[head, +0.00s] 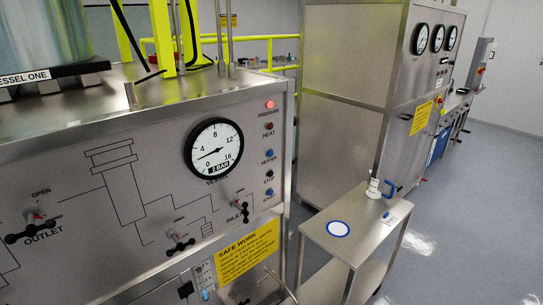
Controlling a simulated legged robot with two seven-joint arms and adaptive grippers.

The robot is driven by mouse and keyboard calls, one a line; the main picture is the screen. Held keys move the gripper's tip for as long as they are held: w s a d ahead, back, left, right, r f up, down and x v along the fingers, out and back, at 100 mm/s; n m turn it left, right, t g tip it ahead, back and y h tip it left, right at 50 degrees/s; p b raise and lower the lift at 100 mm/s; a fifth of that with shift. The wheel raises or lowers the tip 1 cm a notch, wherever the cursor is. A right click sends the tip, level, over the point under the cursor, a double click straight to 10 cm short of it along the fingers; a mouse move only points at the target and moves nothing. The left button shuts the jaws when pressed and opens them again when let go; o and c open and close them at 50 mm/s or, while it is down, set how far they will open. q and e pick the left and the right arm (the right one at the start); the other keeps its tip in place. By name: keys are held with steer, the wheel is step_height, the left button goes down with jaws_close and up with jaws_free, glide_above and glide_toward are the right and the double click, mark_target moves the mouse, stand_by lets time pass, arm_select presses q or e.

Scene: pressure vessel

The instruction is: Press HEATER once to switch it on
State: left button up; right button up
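The HEATER button (269,153) is a small blue button on the right side of the steel control panel (80,150), with its label just below it. The dark red HEAT lamp (269,126) sits above it and looks unlit. The red PRESSURE lamp (269,104) at the top of the column looks lit. A black STOP button (269,173) and another blue button (269,192) are below HEATER. Neither of my grippers shows in the head view. Whether the HEATER button is pressed in is too small to tell.
A round pressure gauge (214,148) is left of the buttons. The INLET valve (240,205) is just below-left, above a yellow SAFE WORK sign (247,252). A steel trolley (365,230) stands right of the panel. Open floor (480,220) lies further right.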

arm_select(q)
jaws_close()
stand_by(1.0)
